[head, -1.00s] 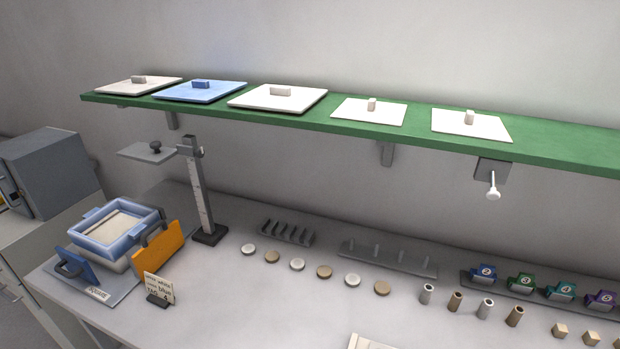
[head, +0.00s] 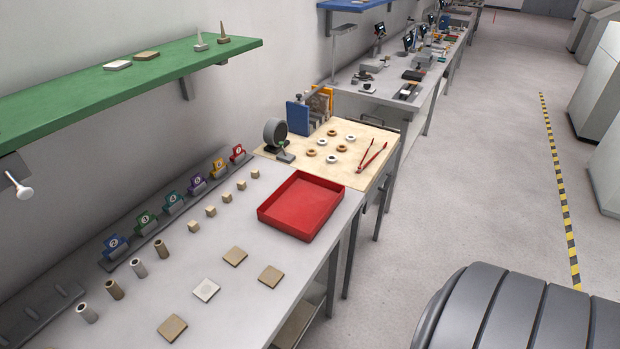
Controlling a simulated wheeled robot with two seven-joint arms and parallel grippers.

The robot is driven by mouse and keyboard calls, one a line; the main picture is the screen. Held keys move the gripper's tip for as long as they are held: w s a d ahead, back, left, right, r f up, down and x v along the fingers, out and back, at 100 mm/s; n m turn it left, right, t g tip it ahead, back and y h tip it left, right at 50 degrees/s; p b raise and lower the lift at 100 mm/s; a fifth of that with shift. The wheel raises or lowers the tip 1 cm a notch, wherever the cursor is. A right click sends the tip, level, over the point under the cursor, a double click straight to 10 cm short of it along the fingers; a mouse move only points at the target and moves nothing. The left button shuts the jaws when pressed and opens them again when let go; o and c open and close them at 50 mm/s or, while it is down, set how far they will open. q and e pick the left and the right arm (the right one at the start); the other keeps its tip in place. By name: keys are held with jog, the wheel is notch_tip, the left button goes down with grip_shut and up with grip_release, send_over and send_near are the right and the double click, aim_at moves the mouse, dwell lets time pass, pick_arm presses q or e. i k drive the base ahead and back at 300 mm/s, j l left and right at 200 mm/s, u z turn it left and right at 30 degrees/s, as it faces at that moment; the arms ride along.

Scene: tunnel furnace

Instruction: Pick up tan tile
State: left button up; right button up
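Three tan tiles lie flat on the grey bench: one at the front (head: 172,327), one farther back (head: 235,256) and one to the right near the bench edge (head: 271,276). A white tile (head: 205,290) lies among them.
A red tray (head: 302,208) stands at the bench's far right, beyond the tiles. Several small tan cubes (head: 211,211), tubes (head: 138,268) and numbered coloured holders (head: 145,221) line the back. The green shelf (head: 105,85) overhangs the left. Open floor (head: 475,160) lies to the right.

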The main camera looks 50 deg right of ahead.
aim_at(235, 256)
jog(key=z, duration=0.9)
